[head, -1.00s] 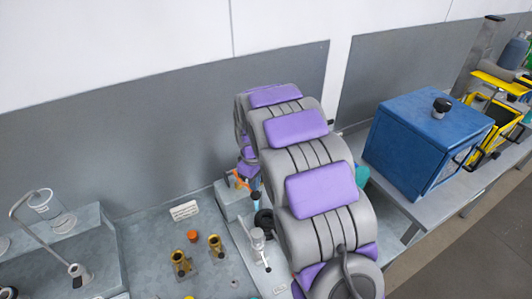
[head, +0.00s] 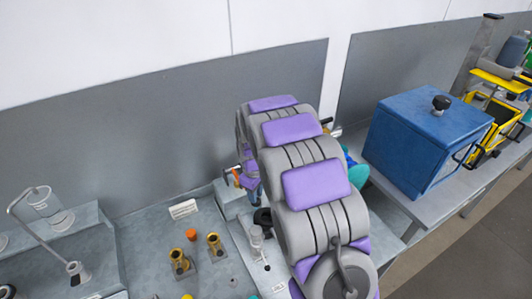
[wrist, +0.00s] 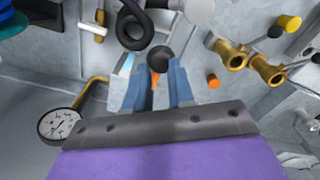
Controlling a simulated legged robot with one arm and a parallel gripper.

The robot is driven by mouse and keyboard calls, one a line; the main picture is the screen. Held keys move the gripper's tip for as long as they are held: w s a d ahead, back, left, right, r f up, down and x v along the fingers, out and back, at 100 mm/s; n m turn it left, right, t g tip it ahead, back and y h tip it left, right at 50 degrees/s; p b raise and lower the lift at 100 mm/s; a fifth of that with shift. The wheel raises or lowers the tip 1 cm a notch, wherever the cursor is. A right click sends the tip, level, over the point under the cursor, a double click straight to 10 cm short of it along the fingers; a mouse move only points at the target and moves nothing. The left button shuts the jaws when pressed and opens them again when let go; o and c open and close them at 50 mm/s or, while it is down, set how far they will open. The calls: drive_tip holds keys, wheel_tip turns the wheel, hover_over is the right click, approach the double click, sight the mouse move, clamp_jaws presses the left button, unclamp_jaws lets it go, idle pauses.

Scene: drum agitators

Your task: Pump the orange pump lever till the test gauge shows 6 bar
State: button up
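The orange pump lever (wrist: 155,77) shows in the wrist view between my gripper's two blue fingers, with a black ball knob (wrist: 161,58) just beyond the fingertips. My gripper (wrist: 160,72) has a visible gap between its fingers, which stand on either side of the lever. I cannot tell whether either finger touches it. In the head view a small orange part (head: 236,178) shows beside the fingers, partly hidden by my arm. A round white dial gauge (wrist: 59,125) is at the lower left of the wrist view; its needle reading is too small to tell.
Two brass fittings (head: 179,261) (head: 214,244) and an orange cap (head: 190,235) stand on the grey bench left of my arm. A small white sign (head: 183,209) is behind them. A blue box (head: 425,135) stands to the right. A grey panel (head: 130,130) rises behind the bench.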

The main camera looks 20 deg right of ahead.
wheel_tip(320, 180, down, 8)
drive_tip(key=shift+w+a+r+b, duration=0.1)
drive_tip(key=shift+r+b, duration=0.1)
drive_tip(key=shift+b, duration=0.5)
drive_tip(key=r+p, duration=0.1)
drive_tip(key=r, duration=0.3)
drive_tip(key=r+p, duration=0.1)
drive_tip(key=r, duration=0.3)
drive_tip(key=w+r+p, duration=0.1)
drive_tip(key=r, duration=0.4)
drive_tip(key=shift+r, duration=0.1)
drive_tip(key=shift+s, duration=0.1)
drive_tip(key=s+a+r, duration=0.3)
drive_tip(key=s+r, duration=0.1)
drive_tip(key=s, duration=0.2)
drive_tip(key=shift+s+a+r, duration=0.35)
drive_tip(key=shift+r, duration=0.05)
